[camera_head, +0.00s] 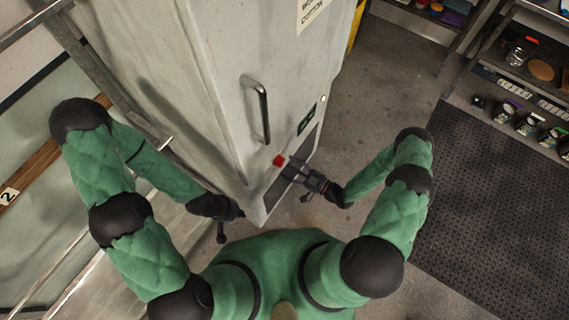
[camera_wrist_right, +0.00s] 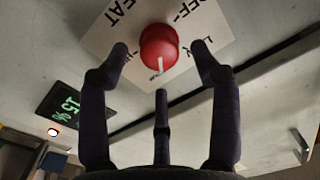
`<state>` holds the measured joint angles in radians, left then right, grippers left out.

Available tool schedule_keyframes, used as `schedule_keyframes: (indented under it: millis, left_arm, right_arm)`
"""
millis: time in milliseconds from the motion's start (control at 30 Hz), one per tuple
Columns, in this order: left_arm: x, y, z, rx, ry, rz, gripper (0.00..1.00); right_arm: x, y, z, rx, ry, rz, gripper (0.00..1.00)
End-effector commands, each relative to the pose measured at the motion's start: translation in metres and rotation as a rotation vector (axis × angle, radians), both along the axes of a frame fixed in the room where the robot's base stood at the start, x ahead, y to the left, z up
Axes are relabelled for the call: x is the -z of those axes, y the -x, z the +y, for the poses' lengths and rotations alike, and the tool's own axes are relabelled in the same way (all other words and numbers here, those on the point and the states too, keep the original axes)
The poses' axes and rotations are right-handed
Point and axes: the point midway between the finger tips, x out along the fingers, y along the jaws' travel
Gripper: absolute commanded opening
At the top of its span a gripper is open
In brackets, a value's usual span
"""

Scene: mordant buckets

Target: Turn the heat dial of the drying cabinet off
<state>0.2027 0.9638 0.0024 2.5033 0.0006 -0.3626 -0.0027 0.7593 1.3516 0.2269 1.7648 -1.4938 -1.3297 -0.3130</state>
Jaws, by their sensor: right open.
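The drying cabinet (camera_head: 215,90) is a tall pale grey box with a door handle (camera_head: 262,108). Its red heat dial (camera_head: 279,160) sits low on the front. In the right wrist view the dial (camera_wrist_right: 158,42) is round, on a white label plate (camera_wrist_right: 105,38) with partly visible lettering, including "FF" and "EAT". The dial's white pointer mark faces the bottom of that view. My right gripper (camera_wrist_right: 160,70) is open, its fingers around the dial's near side with gaps visible. My left gripper (camera_head: 221,232) hangs by the cabinet's lower left corner; its fingers are too small to read.
A display with green digits (camera_wrist_right: 68,105) and a small white button (camera_wrist_right: 53,132) are beside the dial. A dark mat (camera_head: 490,210) and shelves with jars (camera_head: 520,50) lie to the right. A metal rail and bench stand at left. Bare floor (camera_head: 385,95) lies right of the cabinet.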

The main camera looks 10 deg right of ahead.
Motion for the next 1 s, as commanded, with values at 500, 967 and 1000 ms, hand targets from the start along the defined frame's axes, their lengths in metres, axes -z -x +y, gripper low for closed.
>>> schedule_keyframes:
  millis: [500,967,1000]
  left_arm:
    - [0.001,0.000,0.000,0.000,0.000,0.000,0.00]
    - [0.001,0.000,0.000,0.000,0.000,0.000,0.00]
    - [0.001,0.000,0.000,0.000,0.000,0.000,0.00]
  right_arm:
    - [0.000,-0.020,0.022,0.001,0.000,0.002,0.64]
    - [0.000,-0.020,0.022,0.000,0.000,0.000,0.08]
    - [0.000,-0.020,0.022,0.000,-0.001,-0.001,0.08]
